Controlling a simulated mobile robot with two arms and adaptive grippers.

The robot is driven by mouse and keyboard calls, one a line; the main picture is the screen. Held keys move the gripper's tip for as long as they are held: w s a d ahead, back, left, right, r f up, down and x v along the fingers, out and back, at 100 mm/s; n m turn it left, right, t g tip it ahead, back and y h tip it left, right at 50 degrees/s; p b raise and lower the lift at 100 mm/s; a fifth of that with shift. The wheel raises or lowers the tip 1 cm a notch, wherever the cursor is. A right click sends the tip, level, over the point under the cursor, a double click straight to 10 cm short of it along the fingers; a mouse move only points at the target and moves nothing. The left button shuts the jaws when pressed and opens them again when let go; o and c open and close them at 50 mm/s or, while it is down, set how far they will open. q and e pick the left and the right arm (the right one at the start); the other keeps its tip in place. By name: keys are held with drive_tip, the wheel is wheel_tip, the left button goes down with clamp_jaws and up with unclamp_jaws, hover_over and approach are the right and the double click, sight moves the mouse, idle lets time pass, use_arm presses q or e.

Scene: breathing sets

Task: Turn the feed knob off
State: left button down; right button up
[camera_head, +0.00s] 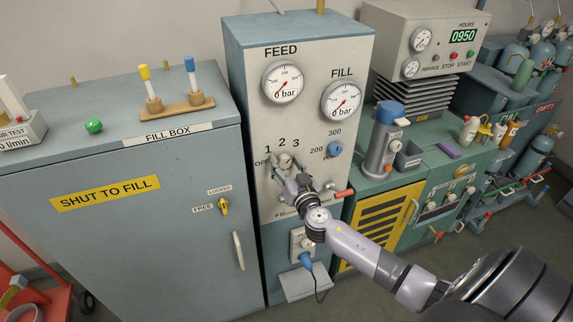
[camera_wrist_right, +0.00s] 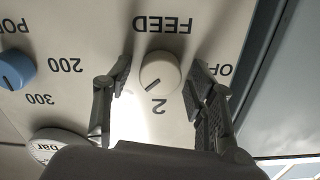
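The feed knob (camera_wrist_right: 160,72) is a round cream knob on the pale panel. It shows partly in the head view (camera_head: 285,160), under the printed 1, 2, 3. In the right wrist view, which is upside down, its dark mark slants down-left, past the 2. OFF is partly visible at the right, behind a finger. My right gripper (camera_head: 286,168) is at the panel. In the right wrist view its open fingers (camera_wrist_right: 159,76) stand on either side of the knob, with gaps between them and it. My left gripper is out of view.
A blue knob (camera_head: 335,149) marked 200 and 300 sits right of my gripper. A red-handled lever (camera_head: 344,193) sticks out below it. Feed (camera_head: 283,82) and fill gauges (camera_head: 342,100) are above. The fill box (camera_head: 140,190) stands at the left.

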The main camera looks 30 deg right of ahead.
drive_tip(key=c, duration=1)
